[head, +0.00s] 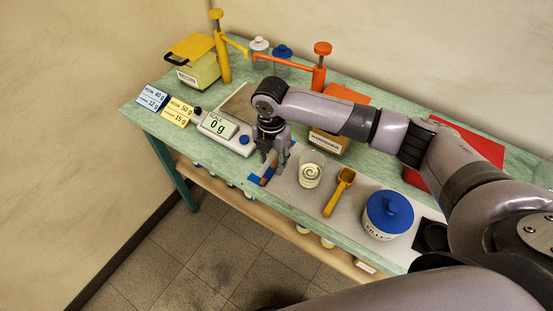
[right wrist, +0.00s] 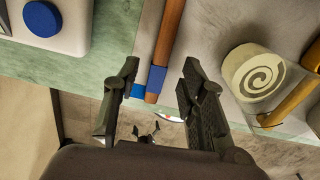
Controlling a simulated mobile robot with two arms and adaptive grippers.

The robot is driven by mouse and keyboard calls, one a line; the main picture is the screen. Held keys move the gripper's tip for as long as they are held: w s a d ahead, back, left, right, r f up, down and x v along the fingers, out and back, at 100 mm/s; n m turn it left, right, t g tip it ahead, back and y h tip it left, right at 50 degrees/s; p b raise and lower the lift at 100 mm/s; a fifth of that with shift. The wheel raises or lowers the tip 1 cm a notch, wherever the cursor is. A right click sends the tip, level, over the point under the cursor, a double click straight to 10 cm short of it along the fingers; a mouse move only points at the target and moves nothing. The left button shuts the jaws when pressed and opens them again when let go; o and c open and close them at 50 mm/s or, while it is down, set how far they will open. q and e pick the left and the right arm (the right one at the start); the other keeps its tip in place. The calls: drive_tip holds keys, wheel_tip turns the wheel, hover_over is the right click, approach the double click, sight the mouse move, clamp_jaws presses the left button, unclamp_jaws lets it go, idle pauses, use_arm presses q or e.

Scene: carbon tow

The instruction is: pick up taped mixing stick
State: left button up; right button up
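A brown wooden stick (right wrist: 168,45) with a blue tape band (right wrist: 156,79) near its end lies on the bench, and it also shows in the head view (head: 268,174). A pale strip with a blue end (right wrist: 138,91) is beside it; I cannot tell what it is. My right gripper (head: 274,158) is over the stick, pointing down, and partly hides it. In the right wrist view my right gripper (right wrist: 157,88) is open, with the taped end appearing between its fingers. No contact is visible. My left gripper is out of view.
A scale (head: 226,131) stands left of my right gripper. A cup with a spiral (head: 310,170), a yellow scoop (head: 339,191) and a blue-lidded filler tub (head: 388,214) stand to its right. The hardener box (head: 328,143) is behind. The bench's front edge is close to the stick.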

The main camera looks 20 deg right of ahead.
wheel_tip(320, 180, down, 2)
clamp_jaws()
idle(0.6)
